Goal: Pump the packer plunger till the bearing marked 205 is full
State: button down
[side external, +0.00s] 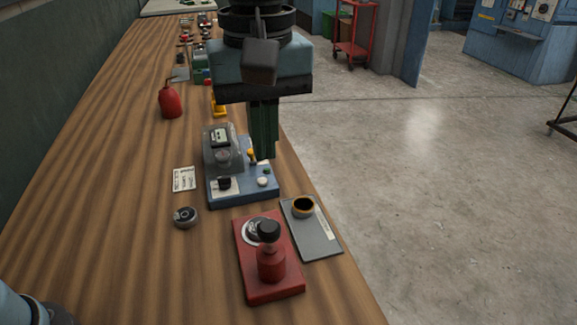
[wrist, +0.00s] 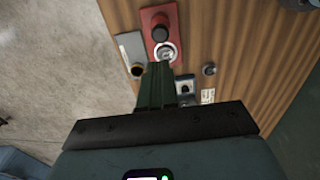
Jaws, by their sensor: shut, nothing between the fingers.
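The red packer (side external: 282,286) stands on the bench at the front, with a black-knobbed plunger (side external: 269,231) upright on it. A silver ring-shaped bearing (side external: 251,226) sits on the packer behind the plunger, partly hidden by the knob; it also shows in the wrist view (wrist: 165,53). Another bearing (side external: 186,217) lies loose on the wood to the left. I cannot read a 205 mark on either, nor tell how full they are. My gripper (side external: 265,156) points down, shut and empty, over the blue instrument, behind and apart from the packer.
A blue instrument (side external: 228,198) with knobs and a display stands behind the packer. A grey plate (side external: 318,243) with a dark-topped cup (side external: 304,207) lies right of it, near the bench edge. A paper card (side external: 184,179) and red oil can (side external: 170,103) are left.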

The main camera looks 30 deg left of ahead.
aim_at(269, 224)
notch_tip(269, 224, up, 2)
jog(key=shift+r, duration=0.1)
dwell(0.4)
notch_tip(269, 224, down, 14)
jog(key=shift+f, duration=0.1)
dwell(0.7)
jog(key=shift+f, duration=1.1)
